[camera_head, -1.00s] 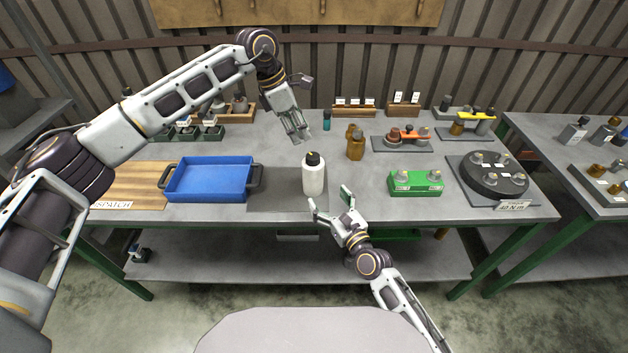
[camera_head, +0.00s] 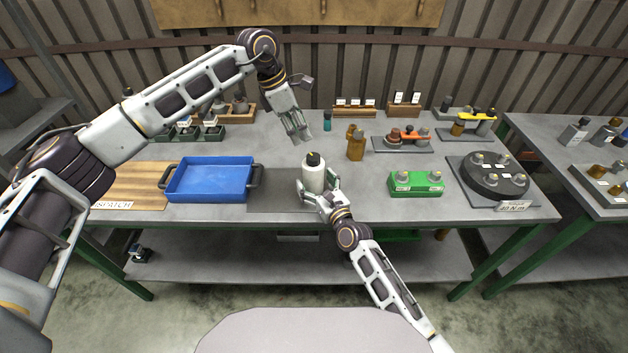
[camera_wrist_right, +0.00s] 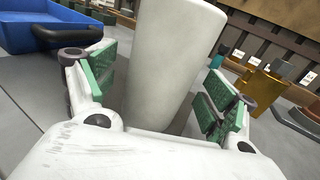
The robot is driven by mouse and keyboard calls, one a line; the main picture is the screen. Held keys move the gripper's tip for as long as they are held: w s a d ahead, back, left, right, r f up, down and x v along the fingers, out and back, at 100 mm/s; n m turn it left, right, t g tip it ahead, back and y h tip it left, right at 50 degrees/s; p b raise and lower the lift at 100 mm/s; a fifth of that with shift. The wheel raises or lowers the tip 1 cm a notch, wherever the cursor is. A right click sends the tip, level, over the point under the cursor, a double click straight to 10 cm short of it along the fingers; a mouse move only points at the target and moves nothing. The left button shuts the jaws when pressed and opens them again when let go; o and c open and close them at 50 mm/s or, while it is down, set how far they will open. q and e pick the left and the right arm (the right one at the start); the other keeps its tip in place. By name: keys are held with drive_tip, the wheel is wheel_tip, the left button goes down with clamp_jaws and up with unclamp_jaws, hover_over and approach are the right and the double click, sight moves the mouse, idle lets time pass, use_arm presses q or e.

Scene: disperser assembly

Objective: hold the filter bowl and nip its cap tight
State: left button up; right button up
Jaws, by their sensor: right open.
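The filter bowl (camera_head: 313,177) is a white upright bottle-like body with a black cap (camera_head: 313,159) on top, standing on the table near its front edge. My right gripper (camera_head: 319,190) is around the bowl's lower body, its fingers on either side. In the right wrist view the white bowl (camera_wrist_right: 172,60) stands between the green finger pads of the right gripper (camera_wrist_right: 158,95), with a gap visible at the left pad; the cap is out of that view. My left gripper (camera_head: 301,136) is above the table, behind and left of the cap, apart from it. Its fingertips are too small to judge.
A blue tray (camera_head: 211,200) with dark handles lies to the left. A green block (camera_head: 417,190) and a dark round fixture (camera_head: 493,180) are to the right.

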drive_tip(key=shift+w+a, duration=0.25)
drive_tip(key=shift+w, duration=0.25)
drive_tip(key=c, duration=1.7)
drive_tip(key=o, duration=1)
drive_tip(key=c, duration=0.8)
